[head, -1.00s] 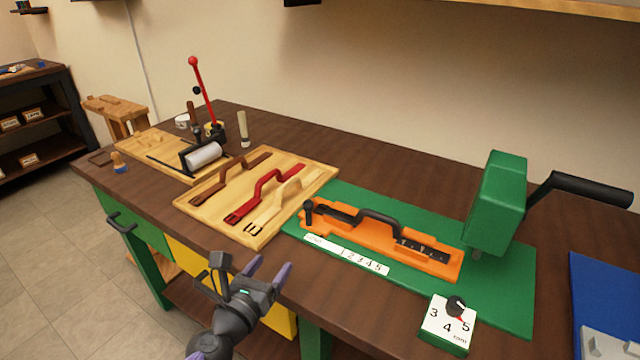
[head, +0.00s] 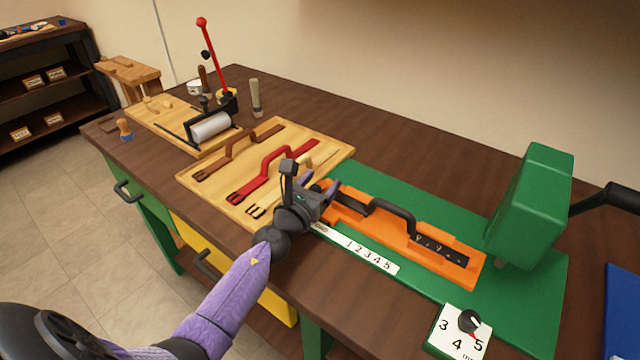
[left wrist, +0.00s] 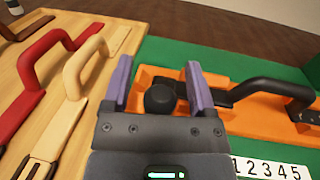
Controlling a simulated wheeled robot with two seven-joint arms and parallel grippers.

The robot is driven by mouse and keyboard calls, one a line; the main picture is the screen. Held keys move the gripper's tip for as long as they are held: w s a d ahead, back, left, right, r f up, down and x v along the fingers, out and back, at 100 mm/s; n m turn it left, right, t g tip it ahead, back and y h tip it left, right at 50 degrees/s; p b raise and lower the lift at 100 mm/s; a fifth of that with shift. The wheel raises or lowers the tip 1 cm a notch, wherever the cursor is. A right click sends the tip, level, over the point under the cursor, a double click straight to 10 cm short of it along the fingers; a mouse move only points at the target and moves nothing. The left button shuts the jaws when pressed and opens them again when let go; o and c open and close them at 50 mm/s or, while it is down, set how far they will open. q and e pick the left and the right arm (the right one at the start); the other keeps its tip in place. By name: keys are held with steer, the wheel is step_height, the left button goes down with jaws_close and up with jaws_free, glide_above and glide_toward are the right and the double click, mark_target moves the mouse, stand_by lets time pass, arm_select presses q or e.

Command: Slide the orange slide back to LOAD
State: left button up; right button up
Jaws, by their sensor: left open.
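The orange slide (head: 347,219) lies on the green base (head: 530,290), and a black strap with a raised handle (head: 394,215) lies along it. A white scale strip (head: 372,255) with numbers runs along its front side. My left gripper (head: 322,190) is at the slide's left end. In the left wrist view, the open purple fingers (left wrist: 156,85) stand on either side of a round black knob (left wrist: 160,99) at that end of the slide. I cannot tell whether they touch it. My right gripper is not in view.
A wooden tray (head: 190,180) with brown, red and tan straps lies just left of my gripper. A green press block (head: 535,205) with a black crank stands over the base's right end. A numbered dial (head: 470,322) sits at the front right.

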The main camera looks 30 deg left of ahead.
arm_select(q)
jaws_close()
stand_by(1.4)
